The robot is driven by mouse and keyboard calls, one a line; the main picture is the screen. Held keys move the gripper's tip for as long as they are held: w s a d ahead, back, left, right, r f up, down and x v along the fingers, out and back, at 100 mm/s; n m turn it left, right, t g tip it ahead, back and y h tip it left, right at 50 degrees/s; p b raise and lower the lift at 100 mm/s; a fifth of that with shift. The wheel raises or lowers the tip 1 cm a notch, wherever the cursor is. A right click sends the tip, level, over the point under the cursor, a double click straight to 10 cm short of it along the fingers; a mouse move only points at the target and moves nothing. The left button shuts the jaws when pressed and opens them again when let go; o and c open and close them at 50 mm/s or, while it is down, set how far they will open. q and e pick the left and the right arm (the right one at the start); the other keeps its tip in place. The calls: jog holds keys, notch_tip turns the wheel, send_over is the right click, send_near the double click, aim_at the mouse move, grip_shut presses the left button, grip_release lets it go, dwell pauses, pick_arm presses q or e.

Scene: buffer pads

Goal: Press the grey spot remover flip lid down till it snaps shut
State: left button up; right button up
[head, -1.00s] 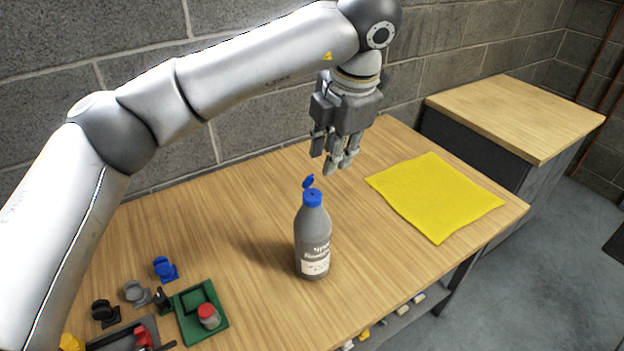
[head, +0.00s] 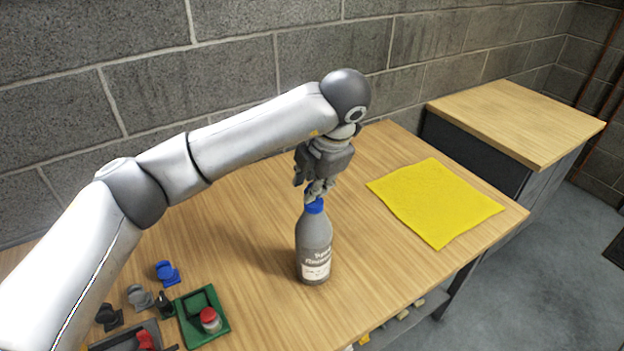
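The grey spot remover bottle (head: 314,249) stands upright on the wooden table, with a white label. Its blue cap (head: 314,207) shows at the neck. The flip lid is mostly hidden by my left gripper, so I cannot tell whether it is shut. My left gripper (head: 317,192) points down right over the cap, its fingers at or touching the lid. The fingers overlap in the view, and I cannot tell whether they are open or shut. My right gripper is not in view.
A yellow cloth (head: 436,202) lies to the right on the table. A green tray (head: 216,336) with a red-capped item (head: 210,319) and several small clips, one blue (head: 167,272), lie at the front left. A brick wall runs behind. The table around the bottle is clear.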

pick_arm(q)
jog(key=shift+f, duration=0.2)
jog(key=shift+c, duration=0.4)
grip_shut()
jog(key=t+y+b, duration=0.1)
jog(key=b, duration=0.3)
jog(key=s+d+f+t+y+b, duration=0.1)
jog(key=t+b, duration=0.1)
jog(key=b, duration=0.2)
jog(key=shift+f+y, duration=0.1)
jog(key=shift+y, duration=0.3)
jog(key=shift+s+d+t+y+b, duration=0.15)
jog(key=shift+s+t+y+b, duration=0.2)
jog(key=shift+t+b, duration=0.45)
jog(key=shift+w, duration=0.1)
